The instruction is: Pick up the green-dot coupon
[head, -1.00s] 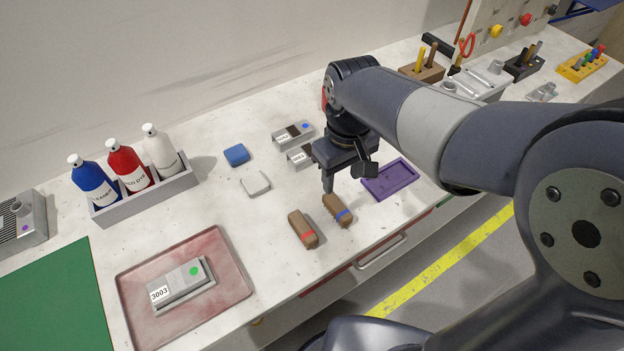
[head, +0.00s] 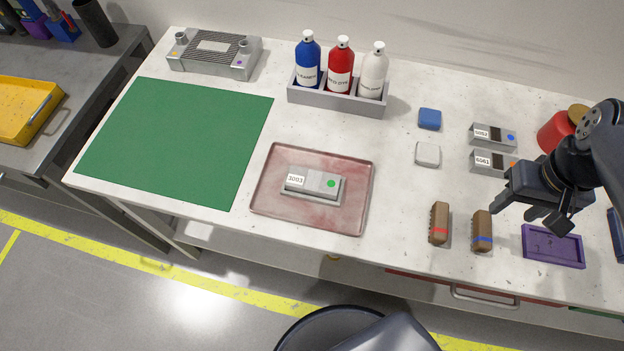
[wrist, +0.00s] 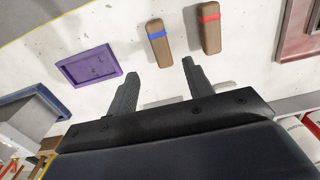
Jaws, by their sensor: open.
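The green-dot coupon (head: 318,182) is a grey metal block with a white label reading 3003 and a green dot on top. It lies on a reddish, stained tray (head: 275,209) in the middle of the bench in the head view. My gripper (head: 543,222) is open and empty, well to the right of the coupon, above the bench near the purple tray. In the wrist view my gripper's two fingers (wrist: 158,80) stand apart with nothing between them.
Brushes with red (head: 439,223) and blue (head: 482,231) bands and a purple tray (head: 553,262) lie near my gripper. Two labelled coupons (head: 492,136) with blue and orange dots lie behind. A bottle rack (head: 335,99) stands at the back. The green mat (head: 175,140) is clear.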

